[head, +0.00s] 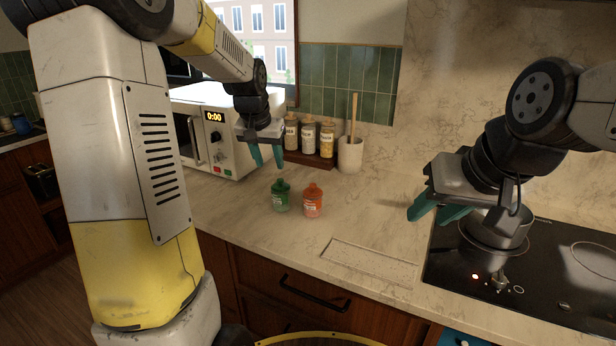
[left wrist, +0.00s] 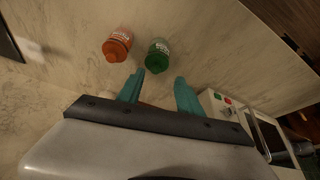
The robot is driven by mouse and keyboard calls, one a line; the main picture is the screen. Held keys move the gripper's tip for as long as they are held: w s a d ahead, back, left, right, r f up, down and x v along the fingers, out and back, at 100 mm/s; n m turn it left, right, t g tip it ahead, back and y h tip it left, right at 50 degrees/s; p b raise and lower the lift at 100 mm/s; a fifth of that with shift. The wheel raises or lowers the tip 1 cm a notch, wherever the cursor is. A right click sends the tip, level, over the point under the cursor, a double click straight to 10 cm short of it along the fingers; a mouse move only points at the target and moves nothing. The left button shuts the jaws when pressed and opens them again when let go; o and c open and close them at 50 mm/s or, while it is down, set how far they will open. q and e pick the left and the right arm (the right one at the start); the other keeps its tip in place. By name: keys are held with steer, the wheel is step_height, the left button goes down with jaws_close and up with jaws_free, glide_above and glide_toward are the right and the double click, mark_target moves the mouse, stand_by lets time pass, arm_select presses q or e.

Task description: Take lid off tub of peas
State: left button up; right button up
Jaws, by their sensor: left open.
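A green tub with a green lid (head: 280,196) stands upright on the counter; it also shows in the left wrist view (left wrist: 157,54). An orange tub with an orange lid (head: 312,201) stands just right of it in the head view and left of it in the left wrist view (left wrist: 117,46). Both labels are too small to read, so I cannot tell which holds peas. My left gripper (head: 268,162) is open and empty, above and slightly behind the green tub, not touching it. My right gripper (head: 437,212) is open and empty, near the hob's left edge.
A white microwave (head: 222,135) stands at the back left. Several jars (head: 308,138) and a utensil crock (head: 350,155) stand at the wall. A pot (head: 494,232) is on the black hob (head: 560,270), below my right arm. The counter around the tubs is clear.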

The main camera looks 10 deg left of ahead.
mark_target(280, 180)
arm_select(q)
steer(key=x, duration=0.3)
steer(key=w+x, duration=0.1)
steer(key=x, duration=0.1)
steer(key=d+x, duration=0.1)
steer(key=x, duration=0.2)
steer(key=shift+w, duration=0.5)
steer(key=shift+w+f, duration=0.2)
steer(key=shift+f, duration=0.2)
jaws_close()
